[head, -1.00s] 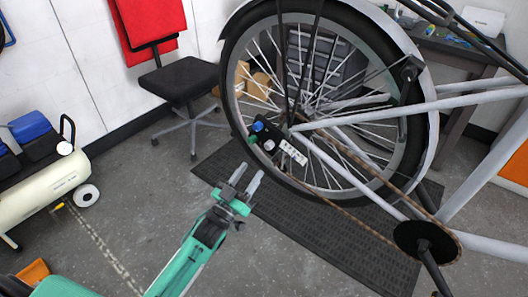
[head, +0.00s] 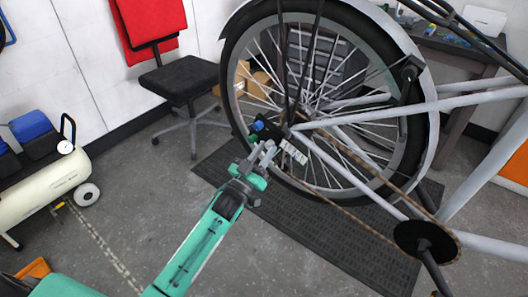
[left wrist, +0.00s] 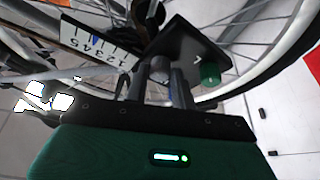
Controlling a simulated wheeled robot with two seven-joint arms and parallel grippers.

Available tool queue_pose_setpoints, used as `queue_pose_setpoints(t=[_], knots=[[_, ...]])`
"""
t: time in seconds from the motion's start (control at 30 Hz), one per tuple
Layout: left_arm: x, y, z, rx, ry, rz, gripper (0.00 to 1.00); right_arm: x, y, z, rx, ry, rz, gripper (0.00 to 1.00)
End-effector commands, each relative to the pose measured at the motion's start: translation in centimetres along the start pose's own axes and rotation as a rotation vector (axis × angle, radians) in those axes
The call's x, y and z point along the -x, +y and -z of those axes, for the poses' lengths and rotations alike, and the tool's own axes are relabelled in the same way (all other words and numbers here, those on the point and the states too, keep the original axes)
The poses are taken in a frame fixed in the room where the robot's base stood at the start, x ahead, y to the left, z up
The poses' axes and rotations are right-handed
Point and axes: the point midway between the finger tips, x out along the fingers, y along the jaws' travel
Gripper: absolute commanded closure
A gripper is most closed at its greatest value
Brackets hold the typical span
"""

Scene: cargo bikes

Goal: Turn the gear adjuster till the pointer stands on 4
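The gear adjuster is a black plate (left wrist: 190,48) beside the rear hub. A green knob (left wrist: 208,74) and a grey round knob (left wrist: 160,68) stick out of it. A blue knob (head: 257,126) shows on it in the head view. The white number scale (left wrist: 92,45), marked 1 to 5, lies beside it and also shows in the head view (head: 294,152). I cannot make out where the pointer stands. My left gripper (head: 263,153) is at the adjuster, its fingers apart, with the grey knob at the fingertips in the left wrist view (left wrist: 162,88). Contact is unclear. My right gripper is out of view.
The rear wheel (head: 395,150) with its spokes stands just behind the adjuster. The chain (head: 345,215) and crank (head: 427,242) are to the right. A black chair (head: 180,80) and a cream compressor tank (head: 40,187) stand left.

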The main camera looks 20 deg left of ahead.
Motion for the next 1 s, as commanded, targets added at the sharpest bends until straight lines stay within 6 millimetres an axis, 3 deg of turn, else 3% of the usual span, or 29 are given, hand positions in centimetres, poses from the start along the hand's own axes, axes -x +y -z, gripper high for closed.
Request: queue_pose_setpoints(t=[0.03,0.1,0.13,0.57,1.0], knots=[[0.0,0.0,0.0,0.000,0.000,0.000,0.85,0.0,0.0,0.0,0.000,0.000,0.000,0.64],[0.0,0.0,0.0,0.000,0.000,0.000,0.99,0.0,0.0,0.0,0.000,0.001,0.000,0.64],[0.0,0.0,0.0,0.000,0.000,0.000,1.00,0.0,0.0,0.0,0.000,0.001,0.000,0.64],[0.0,-0.2,0.1,-0.090,-0.001,-0.037,1.00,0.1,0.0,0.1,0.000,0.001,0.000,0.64],[-0.1,-0.5,0.3,-0.439,0.000,-0.183,1.00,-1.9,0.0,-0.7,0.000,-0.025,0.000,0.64]])
